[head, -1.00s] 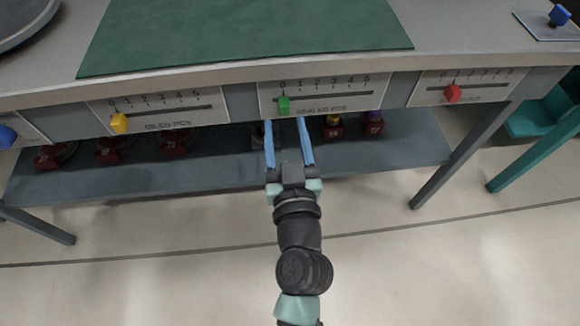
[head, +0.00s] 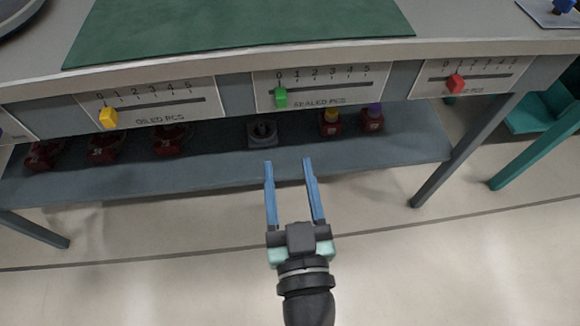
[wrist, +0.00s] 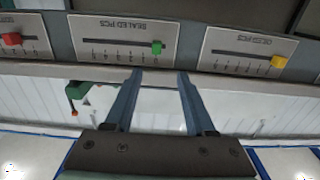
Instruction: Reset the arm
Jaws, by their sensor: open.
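My gripper (head: 290,166) is in front of the workbench in the head view, with its two blue fingers spread and nothing between them. It is apart from the bench front and its sliders. In the wrist view my gripper (wrist: 160,76) points toward the bench's front panel, which appears upside down. The green slider knob (head: 280,97) of the sealed pieces scale is near 0, just beyond the fingers. The same green knob (wrist: 157,47) shows above the fingers in the wrist view.
The yellow knob (head: 108,116) is near 0 and the red knob (head: 455,83) is toward the low end. A lower shelf (head: 220,174) holds dark red items and a grey fixture (head: 262,133). A green mat (head: 240,22) lies on the bench. The floor in front is clear.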

